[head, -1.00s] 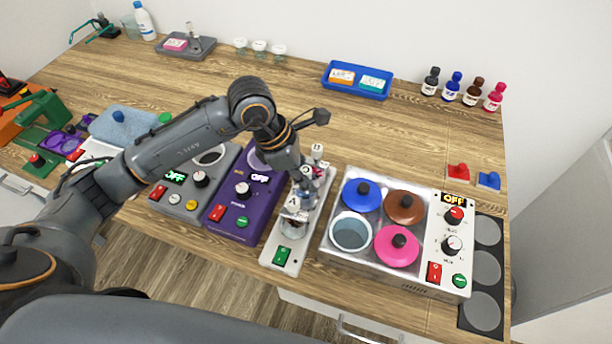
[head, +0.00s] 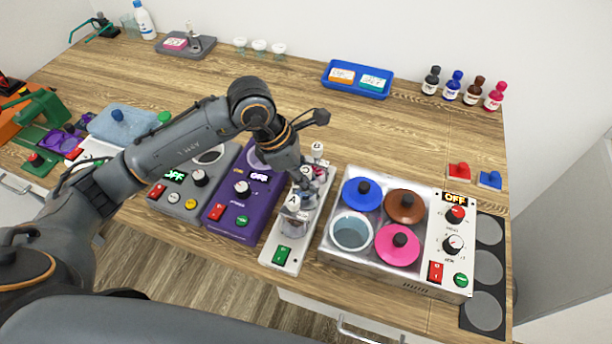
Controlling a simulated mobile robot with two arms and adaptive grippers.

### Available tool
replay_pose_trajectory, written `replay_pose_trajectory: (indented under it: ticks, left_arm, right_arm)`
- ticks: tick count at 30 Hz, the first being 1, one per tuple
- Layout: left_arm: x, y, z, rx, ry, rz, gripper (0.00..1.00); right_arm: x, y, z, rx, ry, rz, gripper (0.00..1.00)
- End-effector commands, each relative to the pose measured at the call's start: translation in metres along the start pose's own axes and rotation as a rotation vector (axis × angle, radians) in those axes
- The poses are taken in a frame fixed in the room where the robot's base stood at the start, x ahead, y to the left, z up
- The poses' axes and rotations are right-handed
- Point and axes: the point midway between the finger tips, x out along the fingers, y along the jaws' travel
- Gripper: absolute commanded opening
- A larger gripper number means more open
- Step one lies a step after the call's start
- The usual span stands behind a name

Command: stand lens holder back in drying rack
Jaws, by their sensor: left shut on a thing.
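A white drying rack (head: 276,262) stands near the table's front edge, with a green switch on its front end. Tags marked A (head: 293,201) and B (head: 317,149) show above it, with clear, lens-like parts below tag A. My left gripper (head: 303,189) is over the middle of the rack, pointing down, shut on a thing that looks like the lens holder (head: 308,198). The gripper and the tags hide most of that holder. I cannot tell whether its foot touches the rack. My right gripper is not in view.
Right of the rack is a tank unit (head: 331,254) with blue, brown and pink lids and one open pot (head: 351,232). A purple unit (head: 232,221) stands close on the left. Bottles and a blue tray (head: 357,92) are at the back. The table's middle is clear.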

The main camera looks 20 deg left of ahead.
Motion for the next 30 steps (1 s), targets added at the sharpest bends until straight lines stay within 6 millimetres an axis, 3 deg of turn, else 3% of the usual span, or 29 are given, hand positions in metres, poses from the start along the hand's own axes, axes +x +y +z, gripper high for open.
replay_pose_trajectory:
  ticks: [8, 9, 12, 13, 19, 22, 30]
  left_arm:
    - [0.0030, 0.0000, -0.0012, 0.000, 0.000, 0.000, 0.00]
    - [0.0026, 0.0000, -0.0010, 0.000, 0.000, 0.000, 0.24]
    - [0.0024, 0.0000, -0.0010, 0.000, 0.000, 0.000, 0.44]
    - [0.0024, 0.0000, -0.0010, 0.000, 0.000, 0.000, 0.47]
    - [0.0025, 0.0000, -0.0011, 0.000, 0.000, 0.000, 0.47]
    - [0.0027, -0.0001, -0.0012, 0.000, 0.000, 0.000, 0.62]
    - [0.0025, -0.0001, -0.0011, 0.000, 0.000, 0.000, 0.62]
  right_arm:
    - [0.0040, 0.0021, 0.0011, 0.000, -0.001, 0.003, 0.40]
    - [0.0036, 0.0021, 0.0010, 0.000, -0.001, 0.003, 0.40]
    - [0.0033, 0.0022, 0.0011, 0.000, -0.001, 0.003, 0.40]
    - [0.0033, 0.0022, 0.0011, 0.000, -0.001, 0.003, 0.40]
    - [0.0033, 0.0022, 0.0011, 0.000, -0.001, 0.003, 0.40]
    - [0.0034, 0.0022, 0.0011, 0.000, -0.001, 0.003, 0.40]
    - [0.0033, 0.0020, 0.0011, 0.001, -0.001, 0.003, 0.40]
